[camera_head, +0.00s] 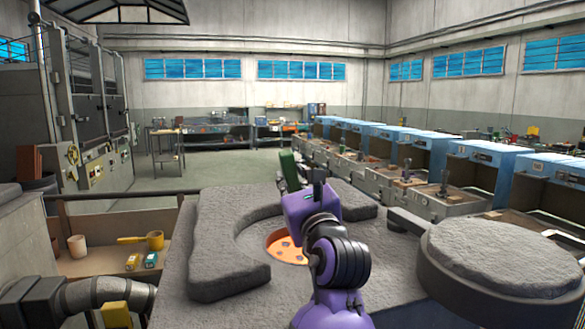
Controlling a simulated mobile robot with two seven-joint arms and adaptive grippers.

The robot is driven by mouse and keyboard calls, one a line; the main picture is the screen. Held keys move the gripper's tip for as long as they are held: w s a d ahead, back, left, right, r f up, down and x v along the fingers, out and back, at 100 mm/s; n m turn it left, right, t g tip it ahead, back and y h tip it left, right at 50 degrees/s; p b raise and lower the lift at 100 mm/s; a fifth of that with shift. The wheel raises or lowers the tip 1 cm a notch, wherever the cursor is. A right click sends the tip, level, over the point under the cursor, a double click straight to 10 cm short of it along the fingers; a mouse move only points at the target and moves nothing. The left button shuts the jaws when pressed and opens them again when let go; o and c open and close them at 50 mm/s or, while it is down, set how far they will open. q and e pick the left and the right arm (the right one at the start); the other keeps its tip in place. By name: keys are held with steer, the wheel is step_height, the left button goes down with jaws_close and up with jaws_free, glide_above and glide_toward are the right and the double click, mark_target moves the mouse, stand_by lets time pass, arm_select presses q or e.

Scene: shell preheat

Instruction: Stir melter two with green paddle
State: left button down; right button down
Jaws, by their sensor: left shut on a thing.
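My left gripper (318,190), on a purple arm from the bottom middle, is over the round opening of a grey furnace top. A green piece (290,170), which looks like the green paddle, shows just beyond and left of it; the gripper is shut on it. The paddle's lower end is hidden behind my wrist. In the opening is an orange melt surface (285,247) with darker bits, partly covered by my arm; no number shows on this melter. I cannot tell whether the paddle touches the melt. My right gripper is not in view.
A thick round grey lid (500,258) sits at the right of the furnace top. Raised grey blocks (225,255) ring the opening. A shelf at left holds a yellow ladle (154,241), a cup (77,246) and small boxes. Blue-hooded benches (480,165) line the right.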

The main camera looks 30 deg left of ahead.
arm_select(q)
steer(key=shift+f+b, duration=0.4)
steer(key=shift+f, duration=2.2)
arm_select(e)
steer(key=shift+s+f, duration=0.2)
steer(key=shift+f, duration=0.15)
